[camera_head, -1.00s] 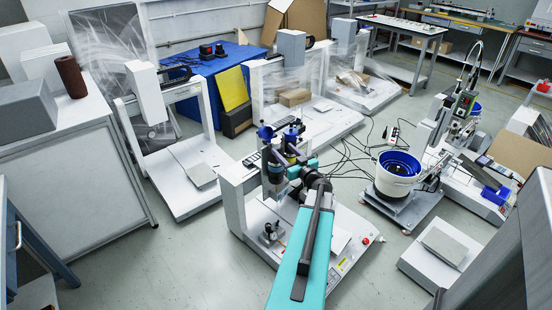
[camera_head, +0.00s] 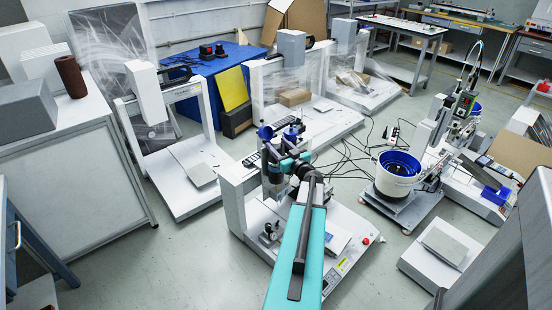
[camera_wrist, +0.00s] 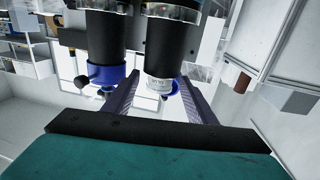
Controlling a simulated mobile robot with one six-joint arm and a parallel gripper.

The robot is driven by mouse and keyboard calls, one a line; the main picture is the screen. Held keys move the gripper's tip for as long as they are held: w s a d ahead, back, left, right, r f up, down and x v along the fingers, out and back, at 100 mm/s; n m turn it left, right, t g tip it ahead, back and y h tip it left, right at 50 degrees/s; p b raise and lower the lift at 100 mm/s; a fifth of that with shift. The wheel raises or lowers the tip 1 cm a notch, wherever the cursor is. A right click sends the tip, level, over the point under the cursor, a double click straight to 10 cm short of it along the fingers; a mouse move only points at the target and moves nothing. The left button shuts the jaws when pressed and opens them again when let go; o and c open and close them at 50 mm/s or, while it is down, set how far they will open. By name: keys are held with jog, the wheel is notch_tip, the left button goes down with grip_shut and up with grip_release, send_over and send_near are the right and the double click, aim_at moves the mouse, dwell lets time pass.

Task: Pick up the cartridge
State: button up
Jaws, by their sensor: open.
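Two dark cylindrical cartridges with blue caps stand side by side in the holder of the gantry machine. In the wrist view one cartridge (camera_wrist: 160,48) with a pale label lies between my finger tips, and the other cartridge (camera_wrist: 106,45) is just left of it. My gripper (camera_wrist: 160,78) is open, one finger on each side of the labelled cartridge; I cannot tell whether they touch it. In the head view the blue caps (camera_head: 265,133) show above the holder, and my wrist partly hides the cartridges and my fingers.
The white gantry machine (camera_head: 235,205) stands under my arm, with small fittings (camera_head: 268,234) on its base. A white bucket with a blue rim (camera_head: 398,172) stands to the right, with black cables (camera_head: 345,160) on the floor between. Open floor lies at the left front.

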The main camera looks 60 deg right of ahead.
jog(key=shift+x, duration=1.05)
